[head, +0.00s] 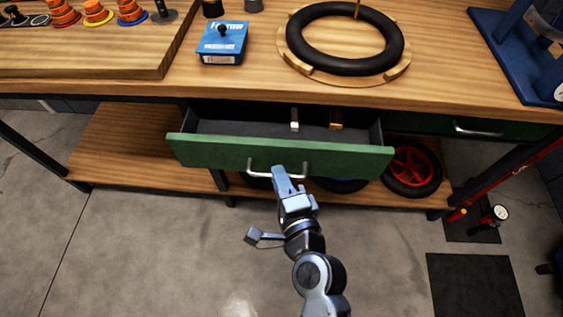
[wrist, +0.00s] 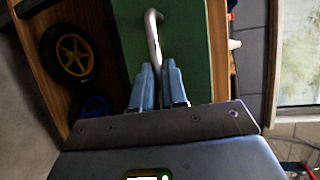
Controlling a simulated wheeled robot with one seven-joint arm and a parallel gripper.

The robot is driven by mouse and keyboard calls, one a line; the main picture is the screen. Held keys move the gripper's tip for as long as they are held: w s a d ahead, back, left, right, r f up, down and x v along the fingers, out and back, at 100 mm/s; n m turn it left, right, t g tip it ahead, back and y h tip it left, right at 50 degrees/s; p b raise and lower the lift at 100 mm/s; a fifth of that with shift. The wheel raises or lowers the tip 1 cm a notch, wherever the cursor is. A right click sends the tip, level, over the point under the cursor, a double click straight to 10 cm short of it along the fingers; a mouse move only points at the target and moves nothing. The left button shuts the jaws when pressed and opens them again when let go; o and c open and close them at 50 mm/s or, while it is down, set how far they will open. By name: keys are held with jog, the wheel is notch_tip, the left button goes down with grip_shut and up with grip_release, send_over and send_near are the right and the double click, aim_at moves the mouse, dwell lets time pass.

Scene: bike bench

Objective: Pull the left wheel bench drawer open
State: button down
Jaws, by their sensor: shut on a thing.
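The left bench drawer (head: 225,151) has a green front and stands pulled out from under the benchtop, so its dark inside shows in the head view. Its silver bar handle (head: 260,174) is on the middle of the front. My gripper (head: 280,174) is shut on the handle, near its right part. In the wrist view, the two blue fingers of my gripper (wrist: 157,72) close around the handle (wrist: 152,28), against the green drawer front (wrist: 192,50). Inside the drawer lie a small silver piece (head: 294,122) and a small golden-brown piece (head: 336,121).
A second green drawer (head: 430,124) at the right is shut. Wheels, one with a red hub (head: 411,168), sit on the lower shelf (head: 120,150). On the benchtop are a blue box (head: 222,45) and a black tyre (head: 345,66) on a wooden ring. The floor in front is open.

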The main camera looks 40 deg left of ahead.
jog(key=s+d+b, duration=0.1)
jog(key=s+d, duration=0.5)
jog(key=s, duration=0.3)
jog(key=shift+s, duration=0.3)
jog(key=c, duration=1.2)
grip_release()
jog(key=b+v, duration=0.2)
jog(key=v, duration=0.5)
jog(key=shift+s+d, duration=0.25)
